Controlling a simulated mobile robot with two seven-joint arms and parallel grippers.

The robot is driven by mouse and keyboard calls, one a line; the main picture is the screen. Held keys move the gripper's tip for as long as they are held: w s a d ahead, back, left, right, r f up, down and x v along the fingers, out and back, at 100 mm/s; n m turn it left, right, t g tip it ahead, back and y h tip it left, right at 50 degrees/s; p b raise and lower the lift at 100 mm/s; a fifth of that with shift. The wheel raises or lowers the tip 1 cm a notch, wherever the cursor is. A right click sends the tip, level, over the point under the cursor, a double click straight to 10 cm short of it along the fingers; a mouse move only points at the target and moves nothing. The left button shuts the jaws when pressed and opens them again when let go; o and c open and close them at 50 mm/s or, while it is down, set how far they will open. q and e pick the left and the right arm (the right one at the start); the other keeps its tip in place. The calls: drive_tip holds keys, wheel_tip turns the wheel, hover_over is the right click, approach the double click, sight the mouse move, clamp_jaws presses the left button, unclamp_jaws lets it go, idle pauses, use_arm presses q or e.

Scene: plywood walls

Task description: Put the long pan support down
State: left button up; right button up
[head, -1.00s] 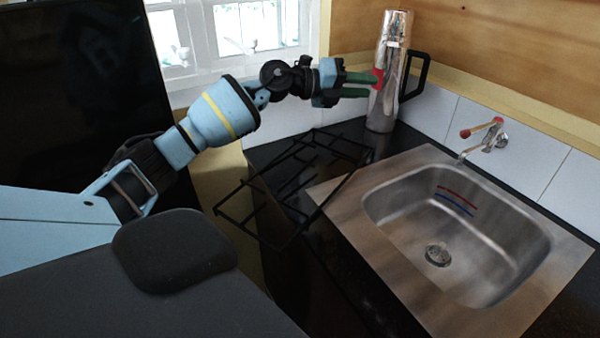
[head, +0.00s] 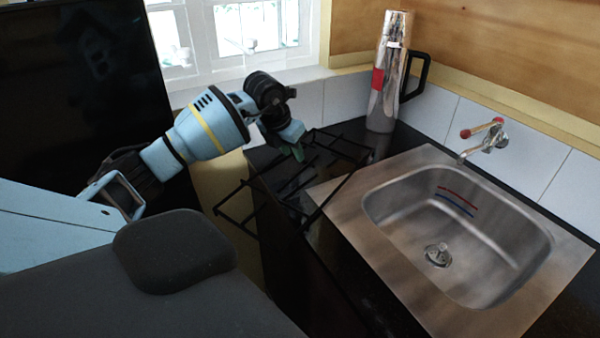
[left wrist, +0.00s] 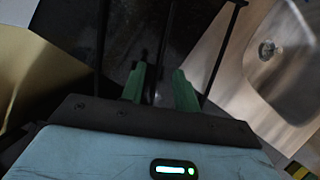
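The long pan support (head: 255,236) is a black wire rack at the left end of the dark counter. Its near left part sticks out past the counter's edge, and it looks tilted. My left gripper (head: 297,152) points down at the rack's far part, with its green fingers among the bars. In the left wrist view the left gripper (left wrist: 159,88) has its fingers apart, with a dark bar of the pan support (left wrist: 166,40) running between them. I cannot tell whether the fingers touch it. My right gripper is in neither view.
A steel sink (head: 400,262) with a tap (head: 487,137) is set in the counter right of the rack. A tall shiny flask (head: 384,95) with a black handle stands behind, by the wall. A window (head: 235,35) is at the back left.

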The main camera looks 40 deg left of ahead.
sight(300, 171)
use_arm(q)
drive_tip(key=shift+s+d+x, duration=0.1)
drive_tip(key=shift+x, duration=1.1)
drive_tip(key=shift+s+d+x, duration=0.1)
drive_tip(key=shift+x, duration=1.05)
drive_tip(key=shift+s+d+x, duration=0.1)
drive_tip(key=shift+s+x, duration=0.05)
drive_tip(key=shift+x, duration=1.05)
drive_tip(key=shift+f, duration=0.15)
clamp_jaws()
drive_tip(key=shift+p, duration=0.3)
drive_tip(key=shift+r, duration=0.2)
